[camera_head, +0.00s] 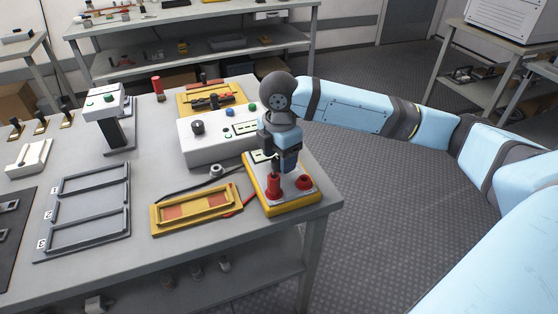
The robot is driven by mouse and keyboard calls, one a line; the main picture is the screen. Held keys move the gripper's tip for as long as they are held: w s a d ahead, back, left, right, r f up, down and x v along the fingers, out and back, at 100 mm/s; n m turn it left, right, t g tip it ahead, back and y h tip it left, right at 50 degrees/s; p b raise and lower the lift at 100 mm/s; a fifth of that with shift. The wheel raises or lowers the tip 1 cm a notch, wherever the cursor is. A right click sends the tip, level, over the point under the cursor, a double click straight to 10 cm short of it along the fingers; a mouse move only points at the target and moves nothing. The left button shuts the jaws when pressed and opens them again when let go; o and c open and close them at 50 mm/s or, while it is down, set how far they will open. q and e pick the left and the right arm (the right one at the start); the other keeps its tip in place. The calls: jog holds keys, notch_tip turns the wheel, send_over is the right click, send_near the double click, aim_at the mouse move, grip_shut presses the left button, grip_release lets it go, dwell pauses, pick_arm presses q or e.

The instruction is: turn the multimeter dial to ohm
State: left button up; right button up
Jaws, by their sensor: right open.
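The device that looks like the multimeter (292,203) has a yellow body and a white top and sits at the table's front right corner. A red upright peg (274,186) and a low red round part (304,183) are on its top; I cannot tell which part is the dial. A small display shows at its back left, partly behind my gripper. My right gripper (285,168) points down over the multimeter, open, with its fingertips close to the red parts. I cannot tell whether it touches either one. My left gripper is out of view.
A yellow fixture (159,221) with reddish pads and red and black leads lies left of the multimeter. A white box with a dark knob (198,127) stands behind.

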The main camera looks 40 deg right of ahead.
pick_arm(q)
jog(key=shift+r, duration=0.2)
pick_arm(e)
jog(key=shift+f, duration=0.4)
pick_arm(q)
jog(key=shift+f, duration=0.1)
pick_arm(e)
jog(key=shift+c, duration=0.3)
